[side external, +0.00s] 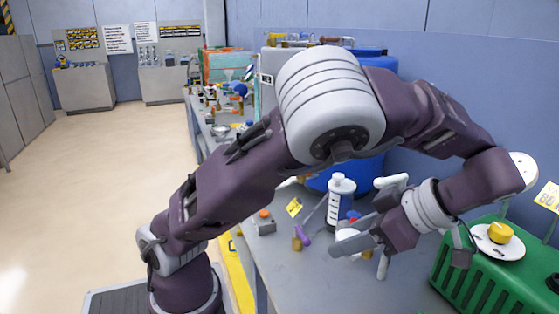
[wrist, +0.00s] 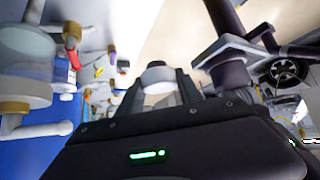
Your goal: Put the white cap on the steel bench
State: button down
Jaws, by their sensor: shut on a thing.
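My gripper (side external: 349,238) is low over the right part of the grey steel bench (side external: 300,280), with its fingers pointing left in the side view. In the wrist view, the fingers (wrist: 160,86) are shut on a round white cap with a greyish top, the white cap (wrist: 158,75).
A white bottle (side external: 341,198) with dark markings stands just behind my gripper, near white pipework (side external: 391,182). A blue drum (side external: 360,172) is behind. A green case (side external: 490,275) with a yellow knob (side external: 500,233) is at right. The bench's front area is clear.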

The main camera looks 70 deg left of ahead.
notch_tip(320, 180, down, 24)
jog(key=shift+f, duration=0.1)
dwell(0.3)
jog(key=c, duration=0.8)
grip_release()
